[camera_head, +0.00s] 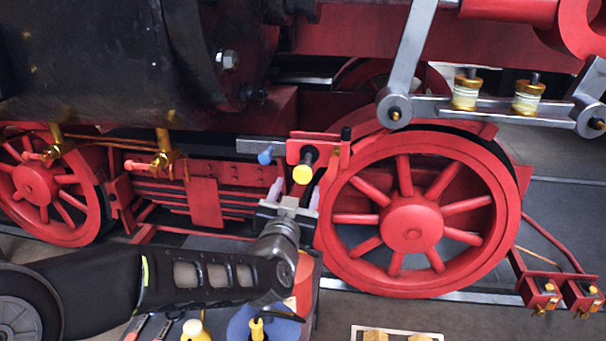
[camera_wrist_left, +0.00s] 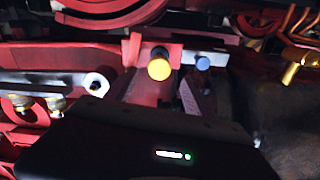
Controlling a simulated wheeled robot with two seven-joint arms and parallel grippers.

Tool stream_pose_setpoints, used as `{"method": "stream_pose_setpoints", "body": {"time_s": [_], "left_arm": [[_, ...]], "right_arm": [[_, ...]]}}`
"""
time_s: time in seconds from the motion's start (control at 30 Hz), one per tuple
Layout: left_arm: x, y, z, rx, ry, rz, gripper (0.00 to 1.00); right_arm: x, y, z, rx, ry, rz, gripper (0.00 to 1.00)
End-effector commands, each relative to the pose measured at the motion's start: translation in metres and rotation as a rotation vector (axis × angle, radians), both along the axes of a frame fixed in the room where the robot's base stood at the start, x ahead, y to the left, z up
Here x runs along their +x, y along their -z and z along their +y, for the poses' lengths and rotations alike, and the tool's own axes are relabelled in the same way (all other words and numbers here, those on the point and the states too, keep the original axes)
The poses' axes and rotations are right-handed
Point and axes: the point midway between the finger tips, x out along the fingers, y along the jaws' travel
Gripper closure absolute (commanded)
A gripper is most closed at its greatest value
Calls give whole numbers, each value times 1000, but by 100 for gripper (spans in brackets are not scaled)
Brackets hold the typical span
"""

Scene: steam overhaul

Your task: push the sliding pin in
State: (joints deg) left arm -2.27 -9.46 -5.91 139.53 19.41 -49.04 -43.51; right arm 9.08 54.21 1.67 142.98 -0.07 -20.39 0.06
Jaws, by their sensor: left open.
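A pin with a round yellow end (camera_head: 302,174) and a black shaft sticks out of a red bracket (camera_head: 318,146) just left of the big red wheel. A blue knob (camera_head: 265,156) sits to its left on a grey bar. I cannot tell from their looks alone which is the sliding pin. My left gripper (camera_head: 294,190) is open, its fingers pointing up, just below the yellow end. Contact cannot be told. My right gripper is not in view.
The big red spoked wheel (camera_head: 412,225) stands close to the right of my left gripper. Red slatted parts (camera_head: 205,200) lie to the left. Below is a surface with a blue round item (camera_head: 240,322) and yellow-topped items (camera_head: 195,330).

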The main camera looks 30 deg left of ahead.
Motion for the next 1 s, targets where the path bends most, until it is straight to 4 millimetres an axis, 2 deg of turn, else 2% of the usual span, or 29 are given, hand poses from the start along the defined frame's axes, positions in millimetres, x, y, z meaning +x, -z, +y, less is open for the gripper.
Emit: {"method": "stream_pose_setpoints", "body": {"time_s": [0.43,0.57,0.8,1.0], "left_arm": [[7,1,1,4,3,6,39],[21,1,6,4,3,6,39],[56,1,19,4,3,9,39],[73,1,24,4,4,6,39]], "right_arm": [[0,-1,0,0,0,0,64],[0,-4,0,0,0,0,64],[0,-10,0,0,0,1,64],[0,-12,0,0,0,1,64]]}}
